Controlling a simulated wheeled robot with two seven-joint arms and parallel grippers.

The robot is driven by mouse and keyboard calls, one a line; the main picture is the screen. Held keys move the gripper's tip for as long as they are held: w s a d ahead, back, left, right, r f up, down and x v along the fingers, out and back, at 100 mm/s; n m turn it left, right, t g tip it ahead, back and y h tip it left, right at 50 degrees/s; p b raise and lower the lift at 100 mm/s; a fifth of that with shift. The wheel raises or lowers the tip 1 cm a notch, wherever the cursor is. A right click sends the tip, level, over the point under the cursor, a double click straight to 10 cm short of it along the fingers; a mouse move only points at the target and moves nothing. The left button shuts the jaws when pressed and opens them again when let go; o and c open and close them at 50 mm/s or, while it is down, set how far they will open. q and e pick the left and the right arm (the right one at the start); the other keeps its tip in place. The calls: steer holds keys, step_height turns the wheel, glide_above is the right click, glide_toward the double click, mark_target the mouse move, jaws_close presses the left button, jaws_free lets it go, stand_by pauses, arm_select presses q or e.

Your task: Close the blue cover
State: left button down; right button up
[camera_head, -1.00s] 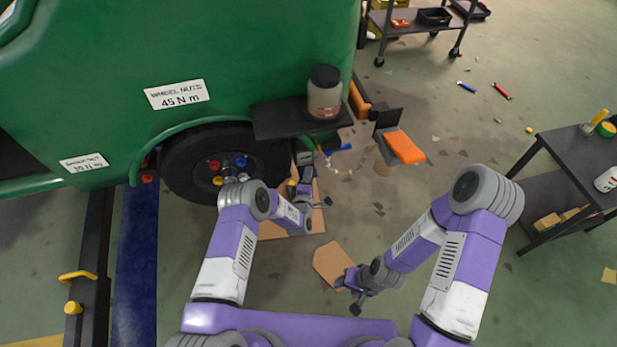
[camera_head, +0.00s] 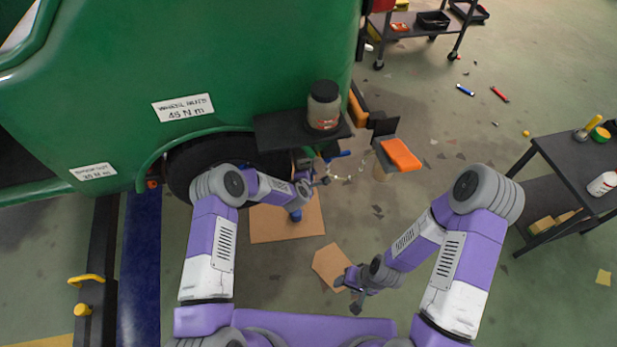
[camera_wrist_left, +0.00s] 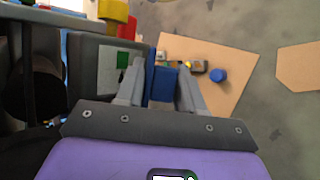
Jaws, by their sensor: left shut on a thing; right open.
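A blue panel, which looks like the blue cover (camera_wrist_left: 161,85), stands between the fingers of my left gripper (camera_wrist_left: 160,83) in the left wrist view. The left gripper is shut on it. Beside it on the left is a grey box (camera_wrist_left: 108,65) with a green button (camera_wrist_left: 124,60). In the head view my left gripper (camera_head: 318,182) is beside the vehicle, just below the dark shelf; the cover is hard to make out there. My right gripper (camera_head: 349,292) is open and empty, low over a loose piece of cardboard (camera_head: 328,262).
A green vehicle (camera_head: 230,60) with a dark shelf (camera_head: 280,128) bearing a jar (camera_head: 324,106) fills the upper left. A cardboard sheet (camera_head: 268,227) lies on the floor with a blue cap (camera_wrist_left: 218,75). A dark cart (camera_head: 570,160) stands at right. The middle floor is mostly clear.

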arm_select(q)
steer(key=shift+s+g, duration=0.1)
steer(key=shift+g, duration=0.2)
steer(key=c, duration=0.9)
jaws_free()
steer(key=shift+r, duration=0.1)
steer(key=shift+s+r, duration=0.1)
steer(key=shift+r, duration=0.1)
steer(key=p+v, duration=0.2)
steer(key=v, duration=0.5)
steer(key=shift+p, duration=0.4)
steer(key=shift+f, duration=0.15)
